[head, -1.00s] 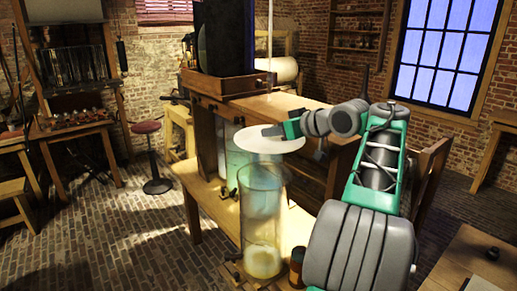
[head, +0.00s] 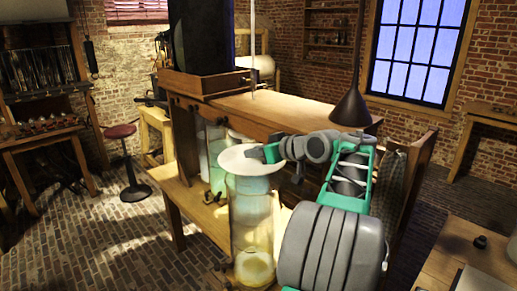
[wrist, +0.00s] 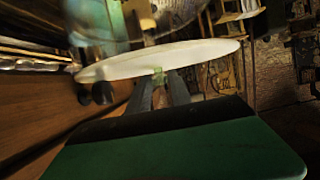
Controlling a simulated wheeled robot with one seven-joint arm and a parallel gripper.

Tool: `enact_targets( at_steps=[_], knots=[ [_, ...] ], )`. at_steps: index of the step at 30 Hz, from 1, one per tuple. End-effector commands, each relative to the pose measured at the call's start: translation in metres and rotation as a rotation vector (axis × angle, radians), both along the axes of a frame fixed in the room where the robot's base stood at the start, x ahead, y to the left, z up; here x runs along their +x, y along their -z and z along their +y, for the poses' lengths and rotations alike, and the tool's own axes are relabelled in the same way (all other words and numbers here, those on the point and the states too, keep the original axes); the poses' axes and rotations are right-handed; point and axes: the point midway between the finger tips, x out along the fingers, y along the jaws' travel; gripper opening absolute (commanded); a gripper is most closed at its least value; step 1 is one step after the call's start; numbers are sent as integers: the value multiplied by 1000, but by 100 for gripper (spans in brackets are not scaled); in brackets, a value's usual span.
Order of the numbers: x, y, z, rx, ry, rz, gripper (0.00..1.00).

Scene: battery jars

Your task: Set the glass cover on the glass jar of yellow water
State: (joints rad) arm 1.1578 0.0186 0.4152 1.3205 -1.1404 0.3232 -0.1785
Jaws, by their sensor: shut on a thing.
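The glass cover (head: 240,161) is a pale, thin round disc held roughly level over the top of the glass jar of yellow water (head: 253,235). The jar is a tall, clear, yellowish cylinder standing upright. My gripper (head: 264,153) is shut on the cover's right edge. The cover overlaps the jar's mouth in the head view; I cannot tell whether it touches the rim. In the wrist view the cover (wrist: 165,60) lies across the fingertips (wrist: 160,82), seen nearly edge-on. The cover hides part of the jar's rim.
Other glass jars (head: 216,150) stand behind on the low wooden bench (head: 190,208). A higher wooden table (head: 290,112) with a dark tall box (head: 207,40) is behind them. A dark cone-shaped thing (head: 350,105) stands on its right end. A red stool (head: 121,131) is at left.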

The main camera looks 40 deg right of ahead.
Motion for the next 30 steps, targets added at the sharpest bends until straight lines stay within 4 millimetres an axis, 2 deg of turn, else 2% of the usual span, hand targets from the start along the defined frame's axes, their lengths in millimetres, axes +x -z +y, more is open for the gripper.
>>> enact_targets(
  at_steps=[3,8,21,30],
  knots=[
    [-3,-5,-4,-5,9,-4,0],
    [-2,2,-3,-4,8,-4,0],
    [-2,52,-3,-3,7,-4,0],
    [-3,54,-4,-4,9,-3,0]
  ],
)
